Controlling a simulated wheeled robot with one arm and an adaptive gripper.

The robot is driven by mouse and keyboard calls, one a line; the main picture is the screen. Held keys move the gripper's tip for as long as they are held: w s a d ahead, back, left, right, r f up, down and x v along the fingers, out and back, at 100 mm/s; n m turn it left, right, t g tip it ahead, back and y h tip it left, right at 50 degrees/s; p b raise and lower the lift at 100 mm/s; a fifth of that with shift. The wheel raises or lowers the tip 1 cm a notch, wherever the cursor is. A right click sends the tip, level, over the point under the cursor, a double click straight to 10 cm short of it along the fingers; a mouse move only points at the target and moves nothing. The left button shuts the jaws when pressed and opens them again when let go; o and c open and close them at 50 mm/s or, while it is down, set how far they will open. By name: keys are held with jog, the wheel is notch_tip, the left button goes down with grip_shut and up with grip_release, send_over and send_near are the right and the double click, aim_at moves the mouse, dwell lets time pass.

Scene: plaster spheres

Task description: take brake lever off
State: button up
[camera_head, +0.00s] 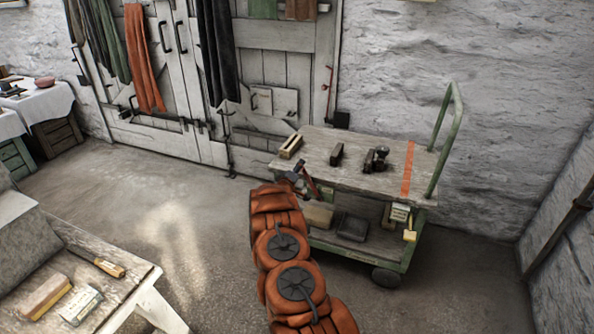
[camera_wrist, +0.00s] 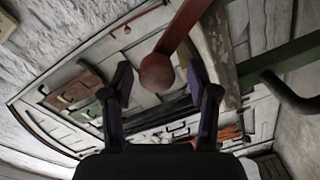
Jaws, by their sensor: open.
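The brake lever (camera_head: 309,184) is a red bar on the left end of the green-framed cart (camera_head: 432,190). In the wrist view, the red lever (camera_wrist: 180,30) comes down from the top and ends in a round red knob (camera_wrist: 157,74). My gripper (camera_head: 297,173) is at the cart's left end, close beside the lever. In the wrist view, my gripper (camera_wrist: 158,86) is open, with the knob appearing between its two fingers and a gap on each side. The depth between knob and fingertips is hard to judge. The lever's lower mount is hidden in the head view.
The cart's wooden top holds a wooden block (camera_head: 291,146), a dark block (camera_head: 337,155) and a dark metal tool (camera_head: 376,159). A bench (camera_head: 140,270) stands at lower left.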

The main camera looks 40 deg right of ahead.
jog(key=shift+s+a, duration=0.1)
jog(key=v, duration=1.1)
jog(key=shift+s+a, duration=0.2)
jog(key=shift+a, duration=0.2)
dwell(0.5)
